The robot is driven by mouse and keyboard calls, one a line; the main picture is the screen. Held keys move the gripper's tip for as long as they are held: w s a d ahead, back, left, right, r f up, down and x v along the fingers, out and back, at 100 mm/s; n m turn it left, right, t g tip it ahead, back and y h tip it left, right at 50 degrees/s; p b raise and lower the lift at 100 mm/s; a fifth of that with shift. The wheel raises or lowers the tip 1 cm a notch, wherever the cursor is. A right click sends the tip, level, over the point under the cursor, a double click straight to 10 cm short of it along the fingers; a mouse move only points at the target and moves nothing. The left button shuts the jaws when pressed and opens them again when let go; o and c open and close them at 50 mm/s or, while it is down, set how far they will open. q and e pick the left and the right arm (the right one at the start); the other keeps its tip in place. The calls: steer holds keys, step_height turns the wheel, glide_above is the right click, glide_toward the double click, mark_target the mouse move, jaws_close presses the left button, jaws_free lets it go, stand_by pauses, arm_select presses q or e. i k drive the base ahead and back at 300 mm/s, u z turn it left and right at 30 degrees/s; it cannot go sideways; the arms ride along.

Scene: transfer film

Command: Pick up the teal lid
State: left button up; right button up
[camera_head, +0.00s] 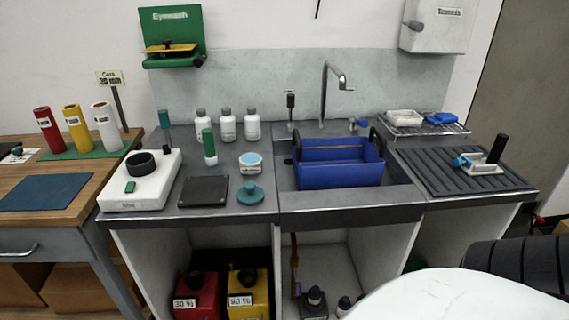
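A teal lid (250,196) with a small round knob on top lies flat on the dark counter, left of the sink and near the front edge. It stands clear of the things around it. Just behind it is a small white tub (250,163) with a light blue band and top. Neither of my grippers shows in this view. A white rounded shape and a black ribbed part at the bottom right look like parts of my own body.
A black square plate (204,191) lies left of the lid, with a white device (142,180) beyond it. A green-capped tube (209,147) and white bottles (227,124) stand behind. A blue caddy (340,165) sits in the sink. A ribbed mat (440,180) lies right.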

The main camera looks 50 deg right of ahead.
mark_target(250, 194)
steer(key=z, duration=0.95)
steer(key=i, duration=0.4)
